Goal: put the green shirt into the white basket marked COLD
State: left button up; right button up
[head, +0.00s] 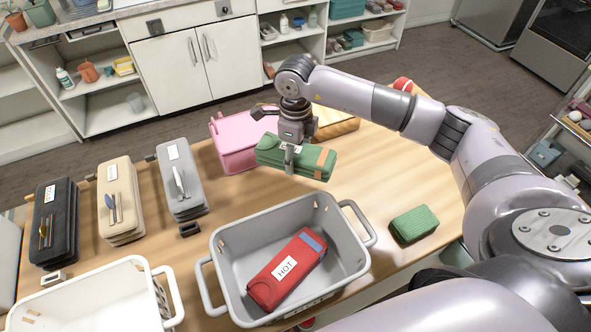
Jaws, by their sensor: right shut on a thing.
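My right gripper (290,157) is shut on a folded green shirt (312,160) with a tan band near its right end and a small label partly hidden by the fingers. It holds the shirt above the table, behind the grey basket. The white basket (152,298) stands at the lower left, cut off by the picture edge; no COLD mark can be read on the part that shows. My left gripper is not in view.
A grey basket (222,262) holds a red folded item (268,290) labelled HOT. A green textured block (414,224) lies to its right. A pink basket (235,155) stands behind. Black (52,215), beige (120,200) and grey (181,180) folded stacks line the left.

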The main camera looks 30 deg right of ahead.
notch_tip(320, 180, up, 11)
jog(key=b, duration=0.2)
jog(key=shift+r+b, duration=0.15)
jog(key=shift+b, duration=0.25)
jog(key=shift+r, duration=0.4)
